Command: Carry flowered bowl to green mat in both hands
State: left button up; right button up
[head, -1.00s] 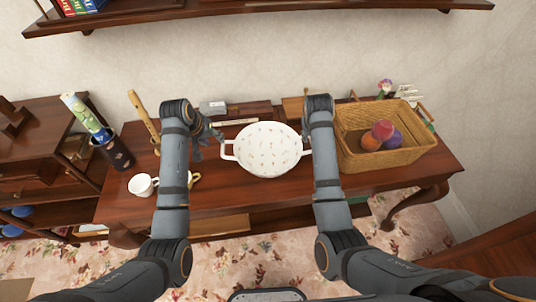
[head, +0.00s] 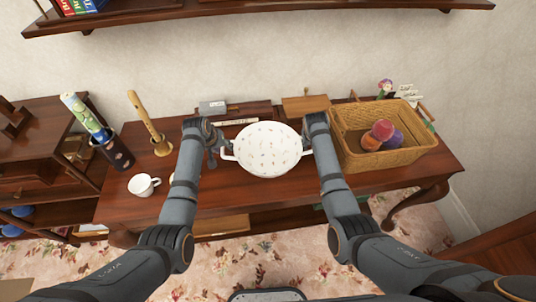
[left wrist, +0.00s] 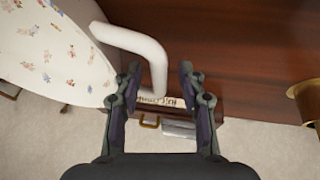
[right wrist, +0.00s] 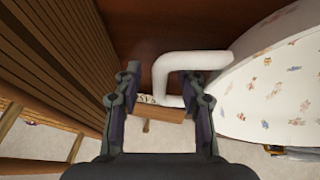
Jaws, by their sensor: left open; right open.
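The flowered bowl (head: 268,149), white with small printed flowers and two side handles, stands upright on the wooden table (head: 240,199). My left gripper (head: 216,153) is open at the bowl's left handle. In the left wrist view the white handle (left wrist: 137,42) reaches between the open fingers (left wrist: 160,82). My right gripper is open at the right handle, mostly hidden behind its own arm in the head view. In the right wrist view that handle (right wrist: 188,61) reaches between the open fingers (right wrist: 160,88). I cannot tell whether any finger touches. I see no green mat.
A wicker basket (head: 390,158) with several balls stands close to the right of my right arm. A white cup (head: 143,185) and a brass candlestick-like item (head: 160,147) stand left. A grey box (head: 212,107) lies behind. A shelf (head: 250,14) hangs above.

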pick_arm(q)
grip_shut()
pick_arm(e)
grip_shut()
